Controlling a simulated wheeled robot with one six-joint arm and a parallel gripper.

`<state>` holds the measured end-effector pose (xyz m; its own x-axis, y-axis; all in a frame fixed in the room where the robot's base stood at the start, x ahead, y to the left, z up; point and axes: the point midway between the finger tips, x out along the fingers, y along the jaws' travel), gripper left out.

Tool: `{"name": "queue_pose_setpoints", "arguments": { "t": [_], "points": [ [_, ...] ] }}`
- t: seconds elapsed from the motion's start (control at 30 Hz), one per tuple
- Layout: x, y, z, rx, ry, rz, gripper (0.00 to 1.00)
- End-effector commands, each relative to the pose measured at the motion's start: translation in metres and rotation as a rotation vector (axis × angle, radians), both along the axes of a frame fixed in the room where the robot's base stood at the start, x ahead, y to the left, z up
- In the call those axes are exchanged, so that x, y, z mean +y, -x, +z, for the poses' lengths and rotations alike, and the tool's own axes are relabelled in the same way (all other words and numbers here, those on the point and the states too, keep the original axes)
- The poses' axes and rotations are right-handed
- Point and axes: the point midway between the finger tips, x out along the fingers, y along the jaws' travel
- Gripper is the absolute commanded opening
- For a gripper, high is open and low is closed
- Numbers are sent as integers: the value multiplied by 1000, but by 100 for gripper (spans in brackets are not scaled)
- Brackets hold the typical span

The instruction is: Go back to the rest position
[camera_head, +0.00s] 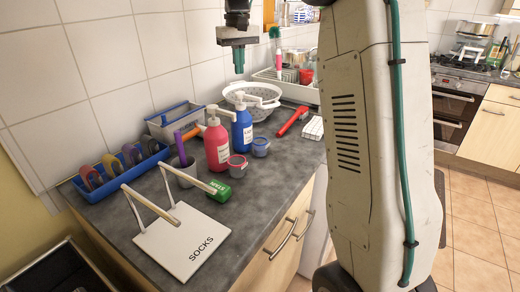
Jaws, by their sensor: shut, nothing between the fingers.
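My gripper (239,62) hangs in the air above the back part of the counter, over the white colander (238,93). Its teal fingers point down and are shut with nothing between them. It is apart from the things below. My own pale arm column stands at the right of the gripper and hides part of the counter's far end.
A blue rack (120,172) and a white SOCKS board (182,240) are nearer. Bare counter (262,185) lies at the front.

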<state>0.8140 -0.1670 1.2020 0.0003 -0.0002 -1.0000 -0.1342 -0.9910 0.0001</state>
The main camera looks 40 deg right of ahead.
Motion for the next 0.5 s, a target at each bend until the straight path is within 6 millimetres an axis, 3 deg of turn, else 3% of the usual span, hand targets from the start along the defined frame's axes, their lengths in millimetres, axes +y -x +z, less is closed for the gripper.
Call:
{"name": "queue_pose_setpoints", "arguments": {
  "t": [0.2, 0.5],
  "points": [
    [0, 0, 16, 0, 0, 0, 0],
    [0, 0, 17, 1, 0, 0, 0]
  ]
}}
